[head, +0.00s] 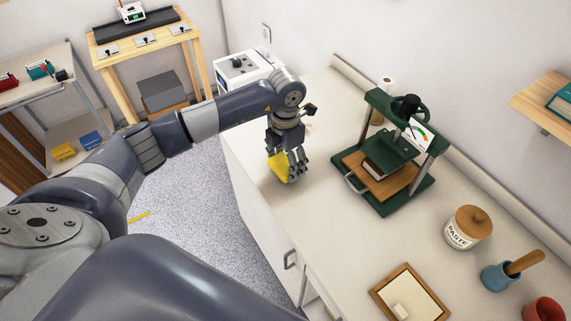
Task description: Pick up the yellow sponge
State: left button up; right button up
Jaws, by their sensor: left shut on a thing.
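The yellow sponge (277,168) is at the white counter's left edge in the head view. My left gripper (286,175) points down over it and is shut on it. The fingers hide part of the sponge. I cannot tell whether the sponge touches the counter or is just above it. My right gripper is not in view.
A green press (388,150) stands right of my left gripper on the counter (310,215). A paste jar (464,229), a blue pot (499,277) and a framed tray (383,287) are nearer the front. The counter between gripper and tray is clear.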

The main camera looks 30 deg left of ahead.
pick_arm(q)
jog(key=shift+s+d+r+b, duration=0.15)
jog(key=shift+r+b, duration=0.1)
jog(key=shift+r, duration=0.3)
jog(key=shift+s+r+b, duration=0.1)
jog(key=shift+r+b, duration=0.15)
jog(key=shift+r, duration=0.3)
jog(key=s+d+b, duration=0.1)
jog(key=s+d, duration=0.1)
jog(key=s, duration=0.2)
jog(key=s+d+r+b, duration=0.1)
jog(key=s+d, duration=0.2)
jog(key=s, duration=0.1)
jog(key=s+d+b, duration=0.1)
jog(key=s+d, duration=0.1)
jog(key=s, duration=0.2)
jog(key=shift+s+d+r, duration=0.15)
jog(key=shift+s+r, duration=0.05)
jog(key=shift+s+d+r+b, duration=0.1)
jog(key=shift+s+d+b, duration=0.2)
jog(key=shift+s, duration=0.2)
jog(key=shift+c, duration=0.9)
jog(key=shift+m, duration=0.3)
